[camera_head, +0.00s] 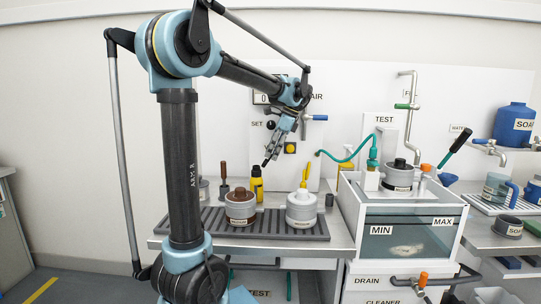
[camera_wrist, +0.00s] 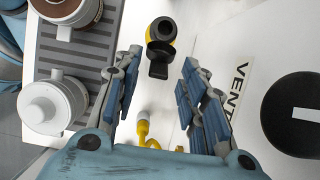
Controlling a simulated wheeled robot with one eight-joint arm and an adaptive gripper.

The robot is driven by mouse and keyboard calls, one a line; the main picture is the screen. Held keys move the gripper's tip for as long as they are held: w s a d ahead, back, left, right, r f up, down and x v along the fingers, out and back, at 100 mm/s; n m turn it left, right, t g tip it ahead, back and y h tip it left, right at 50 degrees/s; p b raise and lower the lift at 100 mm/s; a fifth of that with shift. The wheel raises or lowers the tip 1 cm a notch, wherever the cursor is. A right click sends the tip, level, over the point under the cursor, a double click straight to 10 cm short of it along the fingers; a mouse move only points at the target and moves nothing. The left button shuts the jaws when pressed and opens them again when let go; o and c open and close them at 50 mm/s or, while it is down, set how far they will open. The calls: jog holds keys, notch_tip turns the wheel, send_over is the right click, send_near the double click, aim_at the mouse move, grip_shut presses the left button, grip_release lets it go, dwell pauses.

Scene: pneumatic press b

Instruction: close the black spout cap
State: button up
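A small yellow bottle (camera_head: 256,187) with a black top stands at the back of the counter, behind the grey drip tray. In the wrist view its black spout (camera_wrist: 161,31) is a ring seen from above. A black cap flap (camera_wrist: 158,62) sticks out from the spout's near side, so the cap looks open. My gripper (camera_head: 270,158) hangs above and a little right of the bottle in the head view. In the wrist view my gripper (camera_wrist: 158,72) has its fingers wide apart, with the flap showing between them. Nothing is held.
A brown-topped pot (camera_head: 240,208) and a white-topped pot (camera_head: 302,210) stand on the ribbed tray (camera_head: 218,229). A yellow piece with a pale end (camera_wrist: 143,128) lies low between my fingers' view. A water tank (camera_head: 405,240) is at the right. The wall panel stands close behind.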

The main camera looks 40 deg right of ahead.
jog(key=shift+w+a+f, duration=0.1)
jog(key=shift+a+f, duration=0.1)
jog(key=shift+f, duration=0.35)
grip_shut()
